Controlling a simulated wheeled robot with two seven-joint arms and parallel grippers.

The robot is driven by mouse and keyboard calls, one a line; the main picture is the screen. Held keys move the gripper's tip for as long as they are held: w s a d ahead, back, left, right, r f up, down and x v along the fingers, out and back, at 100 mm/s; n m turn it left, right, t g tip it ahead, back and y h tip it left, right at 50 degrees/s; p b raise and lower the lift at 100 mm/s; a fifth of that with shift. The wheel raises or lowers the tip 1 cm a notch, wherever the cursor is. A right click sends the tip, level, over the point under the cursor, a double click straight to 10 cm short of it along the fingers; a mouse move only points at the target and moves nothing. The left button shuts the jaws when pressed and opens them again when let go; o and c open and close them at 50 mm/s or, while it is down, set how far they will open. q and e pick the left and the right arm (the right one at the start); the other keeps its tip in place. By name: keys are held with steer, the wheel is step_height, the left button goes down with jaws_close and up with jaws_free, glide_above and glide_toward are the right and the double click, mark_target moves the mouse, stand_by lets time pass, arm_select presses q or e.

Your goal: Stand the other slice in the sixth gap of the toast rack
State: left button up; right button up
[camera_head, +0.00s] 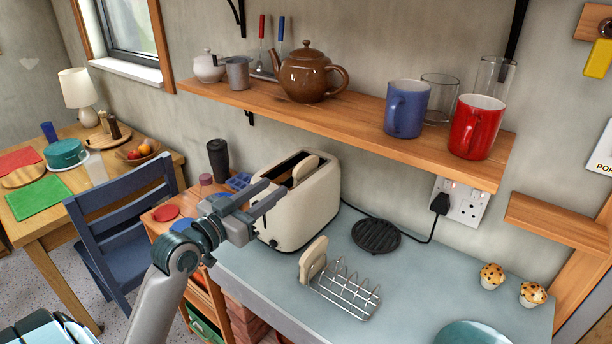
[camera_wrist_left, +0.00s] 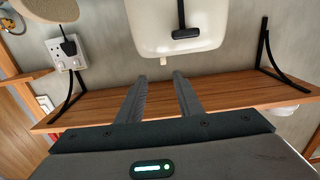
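A slice of toast (camera_head: 305,168) sticks up out of the cream toaster (camera_head: 318,205). A second slice (camera_head: 314,258) stands at the left end of the wire toast rack (camera_head: 350,297), and the rack's other gaps to the right look empty. My left gripper (camera_head: 278,188) is in front of the toaster's left part in the head view, its fingers apart with nothing between them. In the left wrist view the fingers (camera_wrist_left: 160,76) are spread below the toaster (camera_wrist_left: 147,27), whose dark lever faces the camera. My right gripper is in neither view.
A wooden shelf (camera_head: 360,112) above the counter holds a brown teapot (camera_head: 306,78), a blue mug (camera_head: 406,108), a red mug (camera_head: 475,127) and glasses. A black trivet (camera_head: 376,237) and two muffins (camera_head: 492,276) lie on the counter.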

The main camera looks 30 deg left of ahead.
arm_select(q)
steer(key=p, duration=0.3)
glide_toward(304, 161)
steer(key=w, duration=0.2)
steer(key=w+d, duration=0.1)
steer(key=w, duration=0.2)
steer(key=shift+f, duration=0.25)
steer(key=shift+w+d+f, duration=0.1)
steer(key=shift+w, duration=0.3)
steer(key=shift+w+p, duration=0.55)
steer(key=shift+p, duration=0.15)
steer(key=w, duration=0.1)
steer(key=w+p, duration=0.1)
steer(key=w, duration=0.1)
steer(key=shift+a+f+p, duration=0.1)
steer(key=shift+a+p, duration=0.1)
steer(key=shift+p, duration=0.1)
steer(key=shift+w+f, duration=0.2)
steer(key=shift+w, duration=0.35)
steer(key=shift+c, duration=0.4)
jaws_close()
